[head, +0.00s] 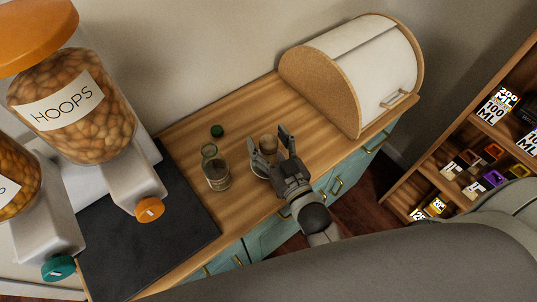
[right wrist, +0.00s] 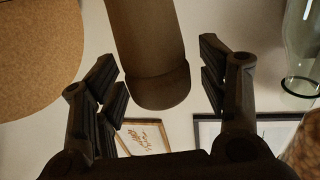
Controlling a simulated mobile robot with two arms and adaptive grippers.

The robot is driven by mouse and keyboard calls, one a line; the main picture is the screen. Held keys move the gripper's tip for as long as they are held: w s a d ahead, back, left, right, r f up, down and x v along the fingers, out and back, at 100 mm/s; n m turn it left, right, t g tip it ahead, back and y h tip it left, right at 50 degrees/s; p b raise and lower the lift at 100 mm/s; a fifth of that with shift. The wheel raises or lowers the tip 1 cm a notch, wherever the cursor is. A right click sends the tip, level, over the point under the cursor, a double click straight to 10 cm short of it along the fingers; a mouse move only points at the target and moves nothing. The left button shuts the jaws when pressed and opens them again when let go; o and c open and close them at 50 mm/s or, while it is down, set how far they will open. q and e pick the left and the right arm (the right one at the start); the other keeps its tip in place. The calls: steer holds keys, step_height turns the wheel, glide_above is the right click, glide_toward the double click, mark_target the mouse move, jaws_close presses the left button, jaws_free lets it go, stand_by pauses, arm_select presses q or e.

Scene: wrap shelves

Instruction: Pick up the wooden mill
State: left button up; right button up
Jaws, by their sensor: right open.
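The wooden mill (head: 268,144) stands on the wooden counter, seen from above in the head view, partly hidden by my right gripper. My right gripper (head: 271,147) is open, with its fingers spread on either side of the mill. In the right wrist view the mill (right wrist: 151,50) is a brown cylinder between the open fingers (right wrist: 165,85). Gaps show between it and the fingers on both sides. My left gripper is not in view.
A glass jar (head: 216,173) stands left of the mill, with a green lid (head: 217,131) behind it. A bread box (head: 352,65) is at the right rear. Dispensers of hoops (head: 75,120) and a dark mat (head: 150,225) are left. A shelf (head: 460,145) stands right.

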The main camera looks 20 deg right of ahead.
jaws_close()
stand_by(0.5)
steer(key=shift+r, duration=0.15)
